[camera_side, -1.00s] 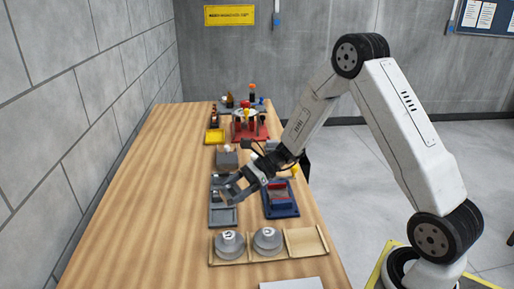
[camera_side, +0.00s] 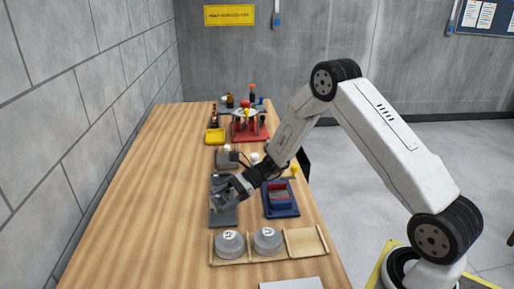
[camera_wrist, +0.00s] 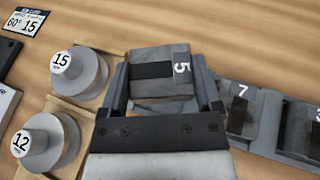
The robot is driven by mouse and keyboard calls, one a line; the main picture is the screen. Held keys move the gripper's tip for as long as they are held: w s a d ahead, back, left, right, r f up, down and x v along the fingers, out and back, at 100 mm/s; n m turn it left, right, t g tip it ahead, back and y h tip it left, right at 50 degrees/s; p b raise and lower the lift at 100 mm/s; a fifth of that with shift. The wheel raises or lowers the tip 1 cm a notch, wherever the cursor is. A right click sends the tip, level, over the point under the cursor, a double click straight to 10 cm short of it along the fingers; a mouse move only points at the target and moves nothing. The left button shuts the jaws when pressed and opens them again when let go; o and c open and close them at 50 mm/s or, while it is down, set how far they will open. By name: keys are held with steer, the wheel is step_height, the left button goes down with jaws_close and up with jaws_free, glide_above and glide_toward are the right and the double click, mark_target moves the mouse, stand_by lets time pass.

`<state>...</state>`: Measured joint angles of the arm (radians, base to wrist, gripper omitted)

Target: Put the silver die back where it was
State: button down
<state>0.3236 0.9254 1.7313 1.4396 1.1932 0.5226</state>
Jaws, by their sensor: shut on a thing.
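The silver die (camera_wrist: 162,72) is a grey block marked 5 with a dark groove, seen in the wrist view. My gripper (camera_wrist: 163,85) is shut on it, one finger at each side. In the side view my gripper (camera_side: 222,198) is over the near end of a grey die tray (camera_side: 222,221), and the die is mostly hidden by the fingers. A die marked 7 (camera_wrist: 243,110) and another block (camera_wrist: 302,125) sit in the tray to the right in the wrist view. I cannot tell whether the held die touches the tray floor.
A wooden rack (camera_side: 310,243) nearby holds two grey round pieces marked 15 (camera_wrist: 80,75) and 12 (camera_wrist: 45,143); its right slot is empty. A blue fixture (camera_side: 281,199) stands right of the tray. A job card (camera_wrist: 25,20) lies at the wrist view's top left. Table to the left is clear.

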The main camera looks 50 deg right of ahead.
steer(key=shift+f, duration=1.4)
steer(key=shift+f, duration=0.3)
jaws_free()
steer(key=shift+r, duration=0.1)
steer(key=shift+r, duration=0.15)
steer(key=shift+s+d+r, duration=0.15)
steer(key=shift+d, duration=0.1)
steer(key=v, duration=1.1)
steer(key=shift+s+d, duration=0.1)
steer(key=shift+d, duration=0.1)
